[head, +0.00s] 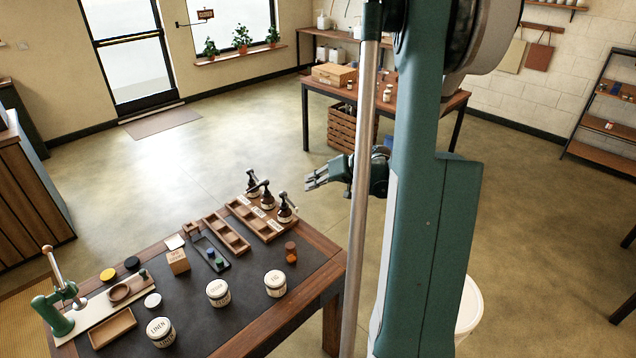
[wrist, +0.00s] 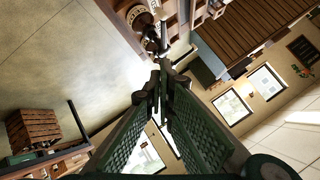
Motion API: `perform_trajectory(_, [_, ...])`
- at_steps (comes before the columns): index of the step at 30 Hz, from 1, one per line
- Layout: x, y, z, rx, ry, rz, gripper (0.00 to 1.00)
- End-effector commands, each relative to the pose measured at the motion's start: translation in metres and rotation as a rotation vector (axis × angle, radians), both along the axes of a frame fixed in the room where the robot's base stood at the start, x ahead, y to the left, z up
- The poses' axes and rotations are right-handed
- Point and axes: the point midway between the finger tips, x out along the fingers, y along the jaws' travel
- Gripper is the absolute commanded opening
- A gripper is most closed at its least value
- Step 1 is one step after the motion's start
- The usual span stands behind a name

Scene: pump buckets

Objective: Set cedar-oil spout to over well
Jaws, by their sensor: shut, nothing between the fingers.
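Three dark pump bottles with black spouts stand at the far right part of the dark-topped table: a back one (head: 252,187), a middle one (head: 267,198) and a front one (head: 286,212). They sit in a wooden rack (head: 242,213) with pale labels, too small to read, so I cannot tell which is cedar-oil. Wooden trays with wells lie along their left side. My gripper (head: 316,181) is in the air right of the bottles, apart from them, shut and empty. In the wrist view its fingertips (wrist: 160,85) meet, with a dark bottle (wrist: 150,42) beyond.
White lidded jars (head: 218,293) stand along the table's front. A small amber bottle (head: 291,252) is near the right edge. A green lever press (head: 58,305) stands at the left end. A back workbench (head: 415,91) and a wooden crate (head: 352,128) stand beyond open floor.

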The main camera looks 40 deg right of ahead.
Motion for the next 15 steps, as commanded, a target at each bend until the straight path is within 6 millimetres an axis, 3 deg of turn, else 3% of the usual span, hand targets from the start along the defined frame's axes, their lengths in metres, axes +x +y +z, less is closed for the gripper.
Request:
perform_trajectory(8, [0.034, 0.010, -0.027, 0.000, 0.000, 0.002, 0.00])
perform_trajectory(15, [0.038, 0.025, -0.050, 0.000, 0.001, 0.001, 0.00])
